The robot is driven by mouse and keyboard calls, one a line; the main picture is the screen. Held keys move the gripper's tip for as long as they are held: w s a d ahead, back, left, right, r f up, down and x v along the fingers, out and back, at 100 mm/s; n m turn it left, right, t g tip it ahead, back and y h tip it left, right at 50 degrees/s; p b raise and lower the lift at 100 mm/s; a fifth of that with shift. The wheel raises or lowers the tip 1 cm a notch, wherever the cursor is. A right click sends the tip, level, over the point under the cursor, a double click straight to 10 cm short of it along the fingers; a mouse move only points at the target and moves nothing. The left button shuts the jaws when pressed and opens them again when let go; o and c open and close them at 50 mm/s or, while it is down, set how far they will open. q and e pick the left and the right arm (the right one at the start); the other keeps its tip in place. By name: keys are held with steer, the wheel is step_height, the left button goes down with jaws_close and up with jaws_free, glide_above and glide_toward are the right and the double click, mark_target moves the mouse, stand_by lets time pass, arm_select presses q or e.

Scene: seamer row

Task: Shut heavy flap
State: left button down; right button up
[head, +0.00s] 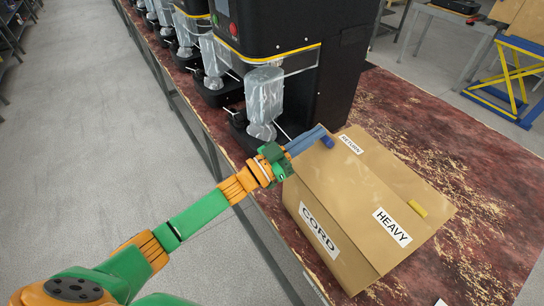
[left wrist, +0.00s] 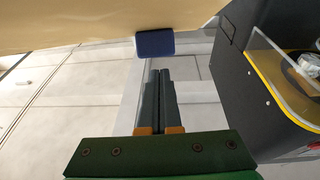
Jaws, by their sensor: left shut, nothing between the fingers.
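A cardboard box sits on the table, its front face (head: 312,240) labelled CORD. The heavy flap (head: 365,215) bears a HEAVY label and a yellow tab (head: 417,209) near its right edge. It spreads over the box's right part; I cannot tell how far it is tilted. Another panel, labelled RETURN (head: 350,144), carries a blue tab (head: 327,142). My left gripper (head: 322,131) is shut and empty beside the blue tab, at the box's far left corner. In the left wrist view its fingertips (left wrist: 159,72) point at the blue tab (left wrist: 155,43), below a cardboard edge (left wrist: 80,28).
A black seamer (head: 270,30) with a clear guard stands just behind the box, close to my left gripper; it also shows in the left wrist view (left wrist: 245,100). More machines line the table to the back left. The reddish table (head: 420,120) is clear right of the box.

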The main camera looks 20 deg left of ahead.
mark_target(324, 137)
arm_select(q)
steer(key=shift+w+d+f, duration=0.65)
steer(key=shift+w+d, duration=0.1)
steer(key=shift+w, duration=0.2)
steer(key=shift+w+d+f+g+y, duration=0.45)
steer(key=shift+g+y, duration=0.15)
steer(key=shift+w+d+f+b, duration=0.3)
steer(key=shift+w+f+b, duration=0.1)
steer(key=shift+f, duration=0.15)
steer(key=shift+w+d+f+b, duration=0.3)
steer(key=shift+f+b, duration=0.1)
steer(key=shift+f, duration=0.1)
